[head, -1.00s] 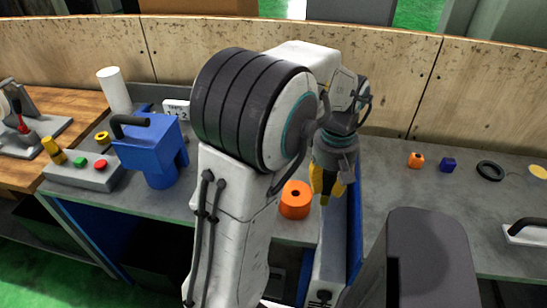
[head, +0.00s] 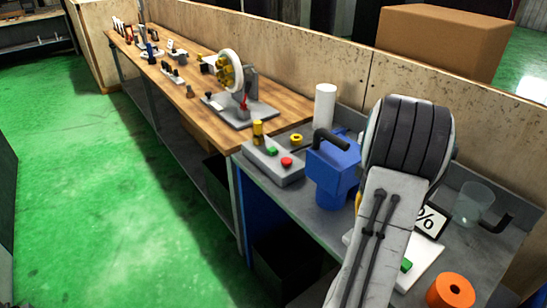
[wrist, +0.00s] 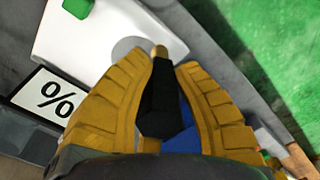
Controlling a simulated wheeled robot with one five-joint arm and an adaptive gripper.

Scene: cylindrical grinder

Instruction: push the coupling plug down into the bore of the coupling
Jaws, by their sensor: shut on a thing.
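My gripper (wrist: 160,85) shows in the wrist view, its two yellow fingers shut on a black piece (wrist: 159,97) with a brass tip, which looks like the coupling plug. The tip points away from the gripper, in front of a grey disc on a white device. In the head view my arm hides the gripper and the held piece. An orange cylinder with a round hole on top (head: 451,291) stands at the lower right of the head view, apart from my arm. I cannot tell for sure whether it is the coupling.
The white device has a green part (head: 406,265) and a "%" sign (head: 429,221) beside it. A blue block with a black handle (head: 333,178), a button box (head: 272,163), a white cylinder (head: 325,107) and a clear cup (head: 473,203) stand nearby. Green floor is free at left.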

